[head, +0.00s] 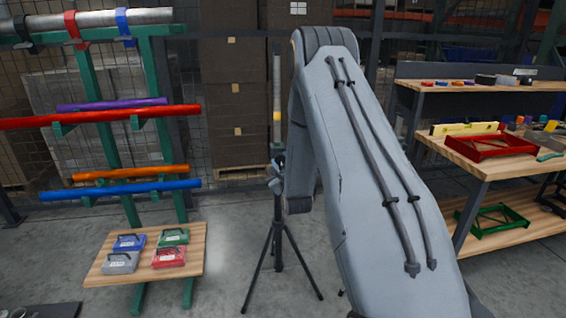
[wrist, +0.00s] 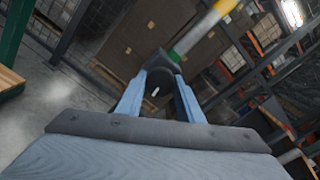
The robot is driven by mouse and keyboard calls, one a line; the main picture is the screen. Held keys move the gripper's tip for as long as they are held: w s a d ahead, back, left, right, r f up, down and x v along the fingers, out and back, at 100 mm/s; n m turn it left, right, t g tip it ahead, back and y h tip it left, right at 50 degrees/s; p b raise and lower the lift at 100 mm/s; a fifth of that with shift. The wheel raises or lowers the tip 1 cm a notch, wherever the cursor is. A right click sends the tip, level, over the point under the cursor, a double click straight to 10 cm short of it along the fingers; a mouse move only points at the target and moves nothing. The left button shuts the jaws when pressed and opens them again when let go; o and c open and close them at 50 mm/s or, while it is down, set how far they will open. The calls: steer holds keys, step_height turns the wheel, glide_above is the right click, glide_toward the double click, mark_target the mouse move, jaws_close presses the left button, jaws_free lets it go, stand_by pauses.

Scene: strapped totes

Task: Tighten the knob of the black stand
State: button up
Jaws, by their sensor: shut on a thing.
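The black stand (head: 278,240) is a tripod on the concrete floor, left of my arm in the head view. A thin grey pole (head: 277,85) with a yellow band rises from it. In the wrist view the pole (wrist: 202,32) runs up to the right, with yellow and green bands. My gripper (wrist: 157,86) is shut on the black knob (wrist: 158,78), a finger on each side. The knob's face carries a small white mark. In the head view my arm hides much of the gripper, and the knob cannot be made out clearly.
A green rack (head: 90,90) with coloured tubes stands left, above a wooden board (head: 195,262) holding several small boxes. Wooden shelves (head: 485,160) with red and green trays stand right. Stacked brown boxes (head: 232,90) are behind the stand. Floor between stand and board is clear.

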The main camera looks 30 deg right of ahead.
steer(key=shift+s+d+f+m, duration=0.15)
steer(key=shift+d+f+m, duration=0.1)
steer(key=shift+m, duration=0.15)
steer(key=o, duration=1)
steer(key=shift+o, duration=0.3)
steer(key=shift+a+r, duration=0.15)
steer(key=shift+a, duration=0.05)
steer(key=v, duration=0.7)
steer(key=shift+s+b, duration=0.35)
steer(key=shift+b, duration=0.05)
steer(key=shift+a, duration=0.15)
